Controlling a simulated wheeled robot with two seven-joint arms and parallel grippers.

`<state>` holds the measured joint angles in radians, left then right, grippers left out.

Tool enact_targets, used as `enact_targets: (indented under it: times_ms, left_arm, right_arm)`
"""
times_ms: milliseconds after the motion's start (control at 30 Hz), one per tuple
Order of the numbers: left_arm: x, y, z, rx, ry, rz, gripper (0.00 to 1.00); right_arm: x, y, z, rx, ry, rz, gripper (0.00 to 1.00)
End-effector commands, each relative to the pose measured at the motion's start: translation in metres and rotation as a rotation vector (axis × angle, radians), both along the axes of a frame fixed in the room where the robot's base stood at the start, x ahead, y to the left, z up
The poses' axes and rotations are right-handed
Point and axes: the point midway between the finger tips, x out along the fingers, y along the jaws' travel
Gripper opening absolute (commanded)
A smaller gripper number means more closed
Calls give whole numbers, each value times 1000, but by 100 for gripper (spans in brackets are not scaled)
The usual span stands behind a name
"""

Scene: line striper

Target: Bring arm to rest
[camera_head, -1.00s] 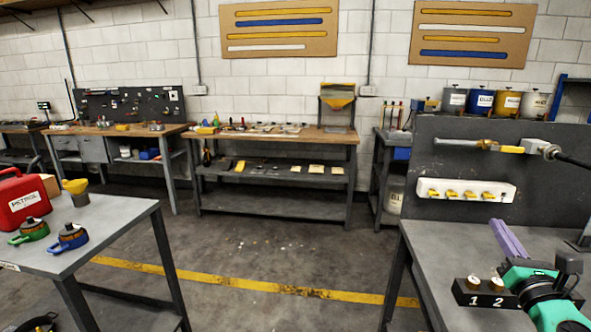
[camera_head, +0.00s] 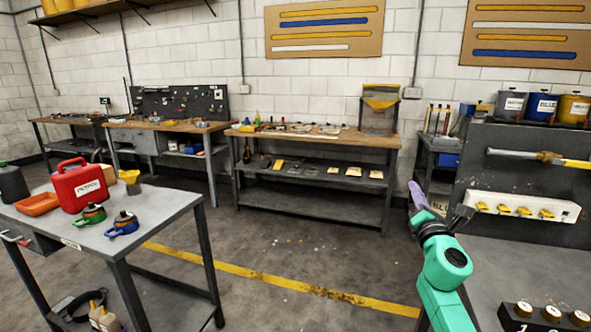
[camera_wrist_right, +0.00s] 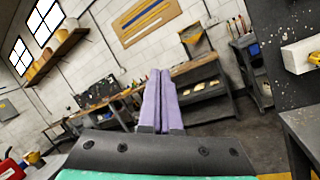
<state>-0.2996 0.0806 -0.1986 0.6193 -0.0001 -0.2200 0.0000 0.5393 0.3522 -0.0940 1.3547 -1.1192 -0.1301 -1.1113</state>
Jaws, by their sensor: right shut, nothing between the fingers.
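My right arm is green and comes in from the lower right of the head view. My right gripper (camera_head: 418,195) has purple fingers and is raised in the air by the left edge of the right-hand workbench (camera_head: 520,275). In the right wrist view the two purple fingers (camera_wrist_right: 159,100) lie side by side, shut, with nothing between them. The fingers point out towards the back wall and touch nothing that I can see. My left gripper is in neither view.
A grey table (camera_head: 160,222) at left holds a red petrol can (camera_head: 82,185), an orange tray (camera_head: 37,204), and green and blue capped items. A white strip with yellow switches (camera_head: 522,207) is on the right panel. Knobs (camera_head: 552,312) sit at lower right. The middle floor is open.

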Motion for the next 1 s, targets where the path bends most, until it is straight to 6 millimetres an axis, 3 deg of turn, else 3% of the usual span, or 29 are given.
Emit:
enact_targets:
  times_ms: [33,267,467,500,667,767,867,1000]
  left_arm:
    - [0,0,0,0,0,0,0]
    - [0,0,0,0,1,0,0]
    - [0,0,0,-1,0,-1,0]
    - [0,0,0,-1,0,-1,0]
    - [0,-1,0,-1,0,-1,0]
    - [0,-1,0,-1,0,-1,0]
    - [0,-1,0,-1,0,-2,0]
    - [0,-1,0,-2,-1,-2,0]
  right_arm:
    - [5,2,3,105,-10,38,0]
    - [11,-29,-28,1104,-52,272,0]
    - [21,-35,-67,2054,-90,445,0]
    - [23,-34,-82,2216,-88,450,0]
    - [11,-29,-198,2245,11,224,0]
    - [-9,-24,-273,2272,75,76,0]
    - [-42,-18,-355,2293,148,-94,0]
    - [-112,-6,-468,2303,259,-348,0]
